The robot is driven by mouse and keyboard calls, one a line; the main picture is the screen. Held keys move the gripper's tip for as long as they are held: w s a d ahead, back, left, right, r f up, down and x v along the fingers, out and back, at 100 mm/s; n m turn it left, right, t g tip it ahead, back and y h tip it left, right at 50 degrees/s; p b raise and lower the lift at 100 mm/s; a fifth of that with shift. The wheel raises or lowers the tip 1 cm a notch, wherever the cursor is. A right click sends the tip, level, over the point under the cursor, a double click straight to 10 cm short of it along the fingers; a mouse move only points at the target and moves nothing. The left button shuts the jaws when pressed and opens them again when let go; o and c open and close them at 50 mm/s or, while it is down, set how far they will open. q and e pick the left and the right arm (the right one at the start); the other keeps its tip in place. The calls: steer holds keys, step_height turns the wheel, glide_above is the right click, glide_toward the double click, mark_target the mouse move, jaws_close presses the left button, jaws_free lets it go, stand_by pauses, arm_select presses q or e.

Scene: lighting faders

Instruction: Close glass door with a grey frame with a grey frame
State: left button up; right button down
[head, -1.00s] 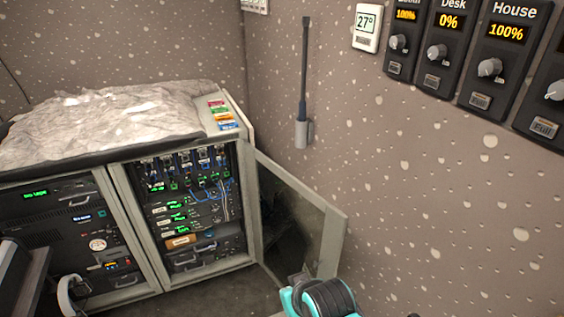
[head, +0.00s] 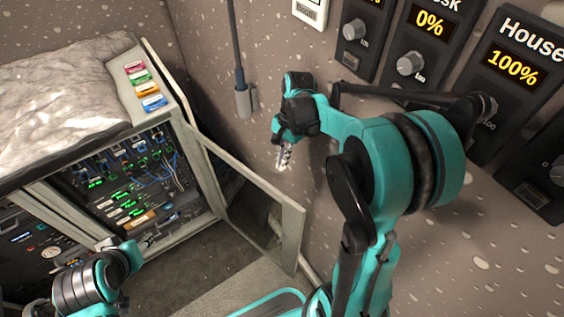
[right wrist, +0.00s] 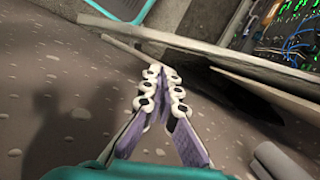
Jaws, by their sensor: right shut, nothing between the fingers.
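The glass door with a grey frame (head: 292,240) stands open on the cabinet, swung out to the right towards the wall. Its dark glass shows inside the frame. A pale grey bar of its frame crosses the upper part of the right wrist view (right wrist: 225,58). My right gripper (head: 283,162) is shut and empty, pointing down beside the wall, on the wall side of the door. Its fingertips meet in the right wrist view (right wrist: 160,78), apart from the door as far as I can tell. My left gripper (head: 148,241) is small, in front of the cabinet; its jaw state is unclear.
The cabinet's rack (head: 125,185) with cables and green displays lies exposed. A crumpled pale cover (head: 60,85) and coloured labels (head: 145,88) are on top. Fader panels (head: 425,35) and a dark rod (head: 237,50) are on the speckled wall, close to my right arm.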

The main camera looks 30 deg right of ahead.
arm_select(q)
step_height(320, 180, down, 3)
steer(key=b, duration=0.3)
arm_select(e)
steer(key=x, duration=1)
